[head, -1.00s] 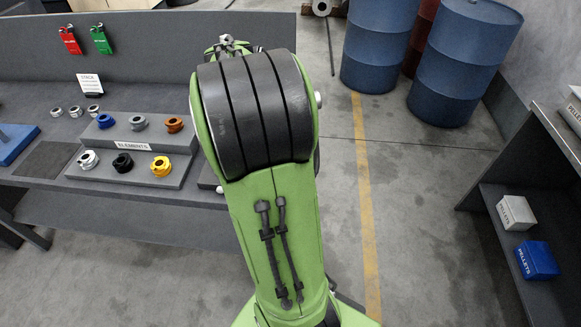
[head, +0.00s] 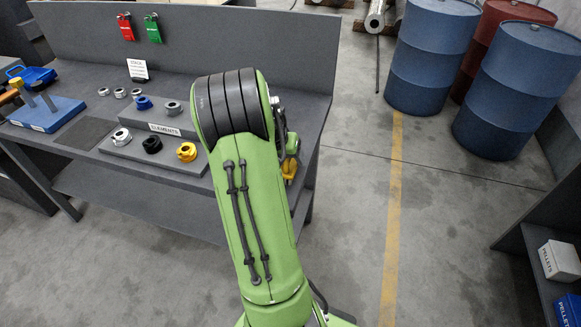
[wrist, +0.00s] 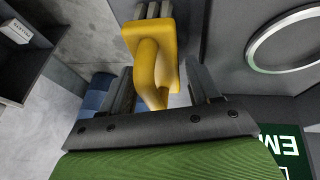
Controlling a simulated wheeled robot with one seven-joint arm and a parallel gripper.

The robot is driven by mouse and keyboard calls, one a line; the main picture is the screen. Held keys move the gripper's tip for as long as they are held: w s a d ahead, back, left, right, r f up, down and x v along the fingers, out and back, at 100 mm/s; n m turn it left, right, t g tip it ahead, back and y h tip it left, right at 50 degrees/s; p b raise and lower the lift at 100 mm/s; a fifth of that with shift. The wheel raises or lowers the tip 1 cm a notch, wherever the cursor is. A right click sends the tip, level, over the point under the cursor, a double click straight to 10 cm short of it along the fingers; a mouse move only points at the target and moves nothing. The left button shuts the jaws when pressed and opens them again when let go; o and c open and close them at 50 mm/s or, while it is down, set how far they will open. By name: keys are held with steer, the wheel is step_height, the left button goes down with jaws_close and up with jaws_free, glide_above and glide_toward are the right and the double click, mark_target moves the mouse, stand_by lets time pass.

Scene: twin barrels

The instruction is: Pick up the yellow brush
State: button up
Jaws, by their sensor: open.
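The yellow brush (wrist: 146,62) fills the upper middle of the wrist view, with what look like grey bristles (wrist: 154,10) at the top edge. My gripper (wrist: 159,70) is open, with one dark finger on each side of the brush's yellow handle. I cannot tell whether either finger touches it. In the head view, a small yellow part of the brush (head: 290,168) shows just right of my green arm, near the bench's right end. The rest of it and most of the gripper are hidden behind the arm.
The grey bench (head: 190,82) holds stepped stands with coloured ring elements, including a yellow one (head: 187,151). Blue barrels (head: 432,55) and a red barrel (head: 492,40) stand at upper right. A shelf with pellet boxes (head: 557,260) is at lower right.

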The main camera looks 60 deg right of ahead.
steer(key=c, duration=0.9)
steer(key=shift+r, duration=0.2)
steer(key=shift+c, duration=0.5)
step_height(320, 180, up, 10)
steer(key=p, duration=0.3)
steer(key=shift+f, duration=0.2)
steer(key=shift+c, duration=0.5)
